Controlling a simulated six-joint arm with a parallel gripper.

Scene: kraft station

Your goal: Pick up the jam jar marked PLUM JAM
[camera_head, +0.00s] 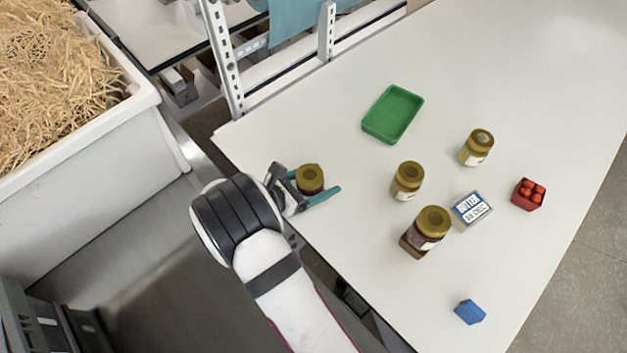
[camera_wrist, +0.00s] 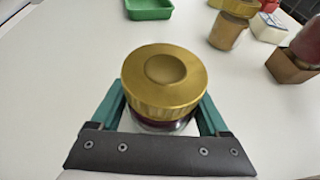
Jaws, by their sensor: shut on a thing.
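A jam jar (camera_head: 310,178) with a gold lid and dark red contents is at the left edge area of the white table. My gripper (camera_head: 318,195) is shut on it, with a teal finger on each side. In the wrist view the jar (camera_wrist: 164,80) shows its gold lid from above, between the two fingers. Its label is hidden, so I cannot read what it is marked. I cannot tell whether the jar touches the table.
A green tray (camera_head: 393,113) lies behind. To the right stand jars with tan contents (camera_head: 408,181) (camera_head: 476,148), a dark jar in a brown box (camera_head: 427,231), a date display (camera_head: 471,209), a red punnet (camera_head: 528,194) and a blue block (camera_head: 469,311). A straw-filled bin (camera_head: 90,150) is left.

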